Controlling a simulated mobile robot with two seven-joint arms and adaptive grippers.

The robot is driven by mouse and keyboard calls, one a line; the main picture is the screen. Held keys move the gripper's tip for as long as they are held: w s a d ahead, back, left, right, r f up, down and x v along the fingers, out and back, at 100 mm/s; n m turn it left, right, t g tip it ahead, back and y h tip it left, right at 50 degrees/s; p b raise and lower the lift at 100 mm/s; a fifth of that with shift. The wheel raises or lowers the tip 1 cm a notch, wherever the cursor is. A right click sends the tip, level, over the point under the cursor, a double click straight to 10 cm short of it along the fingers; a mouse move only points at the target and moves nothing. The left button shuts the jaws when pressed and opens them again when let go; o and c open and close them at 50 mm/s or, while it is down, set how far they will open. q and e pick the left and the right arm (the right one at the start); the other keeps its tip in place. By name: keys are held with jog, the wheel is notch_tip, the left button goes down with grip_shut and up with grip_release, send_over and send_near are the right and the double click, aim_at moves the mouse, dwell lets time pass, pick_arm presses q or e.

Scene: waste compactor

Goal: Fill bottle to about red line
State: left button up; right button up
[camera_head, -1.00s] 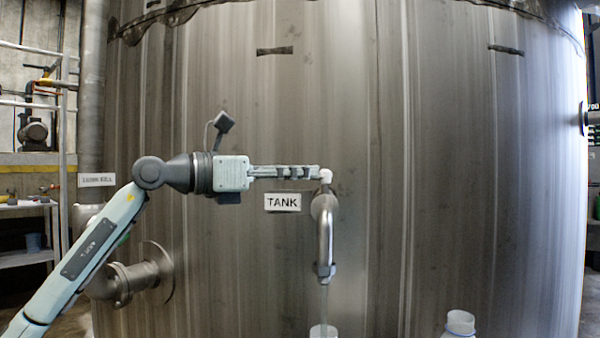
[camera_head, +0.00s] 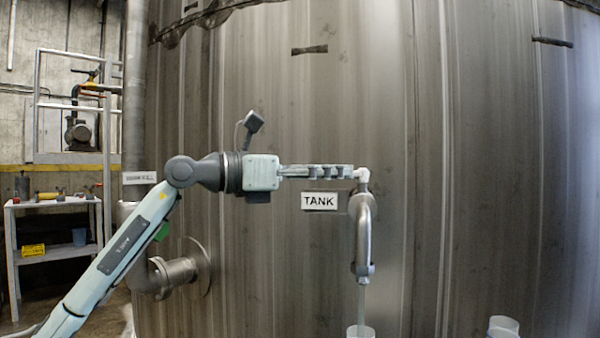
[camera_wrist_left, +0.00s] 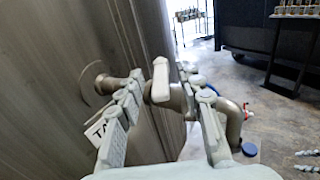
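The tap (camera_head: 363,235) on the steel tank (camera_head: 410,120) has a bent spout and a pale handle (camera_head: 362,174) on top. A thin pale stream (camera_head: 361,298) falls from the spout toward the bottle (camera_head: 360,331), of which only the pale top shows at the bottom edge. Its level and red line are out of view. My left gripper (camera_head: 358,172) reaches in from the left at the handle. In the left wrist view, its fingers (camera_wrist_left: 174,72) stand apart on either side of the handle (camera_wrist_left: 173,85); firm contact is not clear.
Another pale open-topped container (camera_head: 503,326) stands at the bottom right. A TANK sign (camera_head: 319,201) is beside the tap. A flanged pipe (camera_head: 175,273) sticks out at lower left. A shelf (camera_head: 60,205) stands farther left. A blue cap (camera_wrist_left: 250,149) shows in the left wrist view.

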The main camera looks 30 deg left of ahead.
pick_arm(q)
jog(key=v, duration=1)
jog(key=shift+s+a, duration=0.2)
jog(key=shift+s, duration=0.05)
